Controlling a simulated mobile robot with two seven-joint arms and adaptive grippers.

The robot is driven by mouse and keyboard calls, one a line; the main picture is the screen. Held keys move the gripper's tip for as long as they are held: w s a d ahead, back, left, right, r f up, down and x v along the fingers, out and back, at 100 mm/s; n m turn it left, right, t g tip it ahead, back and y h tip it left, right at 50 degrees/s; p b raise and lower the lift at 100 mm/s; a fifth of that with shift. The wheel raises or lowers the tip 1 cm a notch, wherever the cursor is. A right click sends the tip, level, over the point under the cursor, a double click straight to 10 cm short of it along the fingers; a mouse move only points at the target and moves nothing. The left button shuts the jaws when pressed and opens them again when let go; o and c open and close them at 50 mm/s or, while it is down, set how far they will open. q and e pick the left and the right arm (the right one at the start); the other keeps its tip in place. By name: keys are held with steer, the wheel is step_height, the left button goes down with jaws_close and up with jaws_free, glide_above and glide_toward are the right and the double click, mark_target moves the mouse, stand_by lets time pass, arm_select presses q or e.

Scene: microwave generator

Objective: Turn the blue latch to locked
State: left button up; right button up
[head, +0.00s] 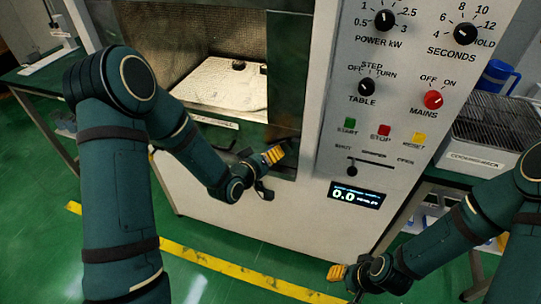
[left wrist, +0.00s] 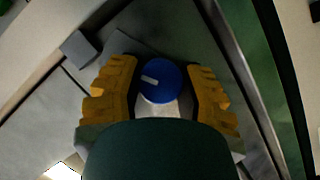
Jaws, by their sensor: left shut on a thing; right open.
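The blue latch (left wrist: 160,82) is a round blue knob with a short white mark pointing to the left in the left wrist view. My left gripper's yellow fingers stand on both sides of it and are shut on it. In the head view my left gripper (head: 273,157) is at the lower right corner of the oven's window, beside the control panel, and hides the latch there. My right gripper (head: 338,274) is low at the front of the cabinet, away from the latch, open and empty.
The control panel (head: 338,134) has knobs, coloured buttons, a shut/open slider (head: 352,171) and a display (head: 357,196) reading 0.0. The oven cavity (head: 225,85) shows a pale floor.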

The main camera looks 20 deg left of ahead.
stand_by(0.3)
arm_select(q)
steer(key=o, duration=1.2)
steer(key=shift+d+f, duration=0.1)
steer(key=v, duration=0.7)
steer(key=shift+s, duration=0.25)
